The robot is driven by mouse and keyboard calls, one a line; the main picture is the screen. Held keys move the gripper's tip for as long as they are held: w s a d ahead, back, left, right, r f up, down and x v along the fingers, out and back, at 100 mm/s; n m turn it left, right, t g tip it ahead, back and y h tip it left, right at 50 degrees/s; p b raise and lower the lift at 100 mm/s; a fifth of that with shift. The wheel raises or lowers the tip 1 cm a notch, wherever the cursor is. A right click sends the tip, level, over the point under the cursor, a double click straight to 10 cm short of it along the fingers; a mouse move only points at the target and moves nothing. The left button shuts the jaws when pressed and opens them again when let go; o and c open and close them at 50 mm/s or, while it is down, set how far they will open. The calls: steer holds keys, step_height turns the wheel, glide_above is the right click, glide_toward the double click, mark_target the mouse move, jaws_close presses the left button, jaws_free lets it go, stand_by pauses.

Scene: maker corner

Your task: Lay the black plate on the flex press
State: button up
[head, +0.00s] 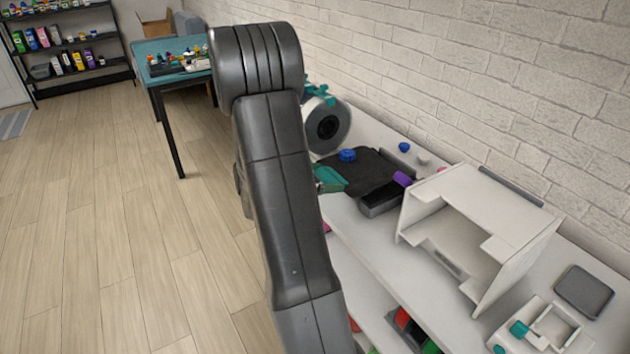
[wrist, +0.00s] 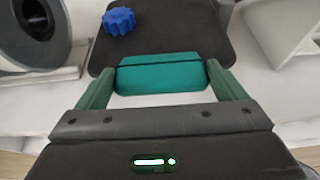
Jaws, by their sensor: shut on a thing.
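The black plate (head: 365,172) is a dark flat sheet on or just above the white bench near the spool; I cannot tell whether it touches the bench. A blue gear-like piece (wrist: 118,21) rests on the plate, which fills the top of the wrist view (wrist: 165,35). A teal tab (wrist: 160,77) adjoins its near edge. My gripper (wrist: 162,76) has its green fingers at both ends of this tab and is shut on it. In the head view my arm hides part of the gripper. A white unit with teal parts (head: 545,332) at lower right may be the flex press; I cannot be sure.
A grey spool (head: 327,126) stands left of the plate. A black open box (head: 380,203) with a purple piece (head: 402,179) and a tall white frame (head: 480,225) stand to its right. A dark square pad (head: 584,291) lies far right. The brick wall closes the back.

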mark_target(338, 176)
steer(key=shift+w+d, duration=0.7)
steer(key=shift+d, duration=0.3)
steer(key=shift+w+d, duration=0.7)
steer(key=shift+d, duration=0.25)
steer(key=shift+f+b, duration=1.3)
steer(key=o, duration=0.7)
steer(key=shift+f, duration=0.2)
steer(key=shift+f+b, duration=0.4)
steer(key=shift+b, duration=0.15)
